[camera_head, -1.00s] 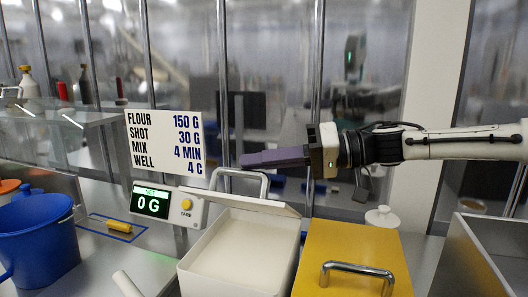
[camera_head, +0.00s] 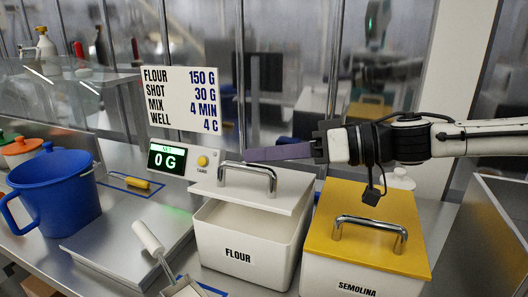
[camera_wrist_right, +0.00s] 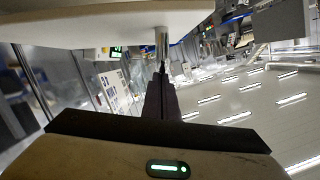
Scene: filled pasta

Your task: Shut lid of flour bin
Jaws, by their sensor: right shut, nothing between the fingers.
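The white flour bin (camera_head: 237,254), labelled FLOUR, stands on the counter in the head view. Its white lid (camera_head: 283,193) is tilted, with its front edge raised above the bin's front rim, leaving a gap into the bin. A metal handle (camera_head: 262,172) stands on the lid. My right gripper (camera_head: 250,155) is shut and empty, its purple-grey fingers pointing left just above the handle; contact cannot be told. In the right wrist view the shut fingers (camera_wrist_right: 161,95) end close to a metal handle post (camera_wrist_right: 161,45), with the pale lid (camera_wrist_right: 90,25) across the top. My left gripper is out of view.
A semolina bin (camera_head: 350,280) with a yellow lid (camera_head: 350,258) stands right of the flour bin. A scale display (camera_head: 166,160) and a recipe sign (camera_head: 185,100) are behind. A blue jug (camera_head: 60,195) and a white-handled scoop (camera_head: 148,238) are to the left.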

